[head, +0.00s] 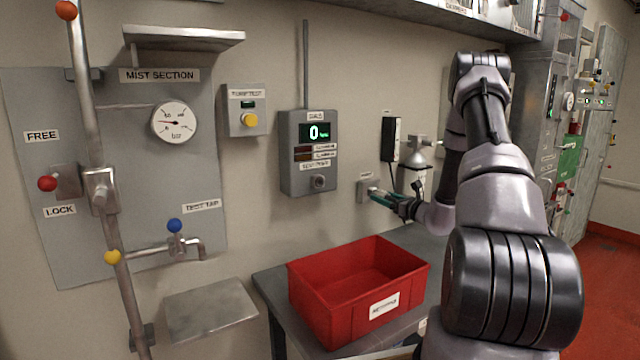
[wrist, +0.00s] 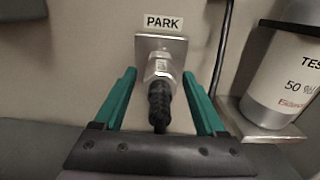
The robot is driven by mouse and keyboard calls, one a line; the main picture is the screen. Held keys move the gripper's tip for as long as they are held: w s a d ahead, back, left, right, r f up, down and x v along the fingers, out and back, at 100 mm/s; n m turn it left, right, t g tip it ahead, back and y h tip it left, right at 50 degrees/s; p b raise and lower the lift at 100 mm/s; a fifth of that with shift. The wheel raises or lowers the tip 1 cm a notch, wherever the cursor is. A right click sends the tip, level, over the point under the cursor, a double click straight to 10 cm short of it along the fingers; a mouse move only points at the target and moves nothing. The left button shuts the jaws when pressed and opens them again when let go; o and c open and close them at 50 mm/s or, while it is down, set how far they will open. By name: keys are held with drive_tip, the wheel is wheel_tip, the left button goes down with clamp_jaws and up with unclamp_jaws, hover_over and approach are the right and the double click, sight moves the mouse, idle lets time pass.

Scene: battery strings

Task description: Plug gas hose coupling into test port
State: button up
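The gas hose coupling (wrist: 162,72) sits in a metal plate (wrist: 176,44) under a PARK label on the wall. It has a silver body and a black ribbed sleeve (wrist: 159,105) pointing towards me. My gripper (wrist: 159,76) is open, with one green finger on each side of the coupling and small gaps visible. In the head view my gripper (head: 377,194) reaches the parking plate (head: 363,190), and its fingers hide most of the coupling. The test port (head: 318,182) is a round metal fitting low on the grey gas detector box (head: 309,153), whose display reads 0. Nothing is plugged into it.
A red bin (head: 330,318) stands on the bench (head: 268,284) below the detector. A white gas cylinder (wrist: 284,78) stands on a small shelf right of the coupling, and a black hose (wrist: 222,45) hangs between them. A mist panel (head: 50,110) with pipes is at left.

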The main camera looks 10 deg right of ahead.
sight(393, 200)
clamp_jaws()
drive_tip(key=shift+s+d, duration=0.15)
drive_tip(key=shift+s, duration=0.15)
drive_tip(key=shift+s+d, duration=0.1)
drive_tip(key=shift+s, duration=0.2)
drive_tip(key=shift+v, duration=1.2)
drive_tip(key=shift+v, duration=2.45)
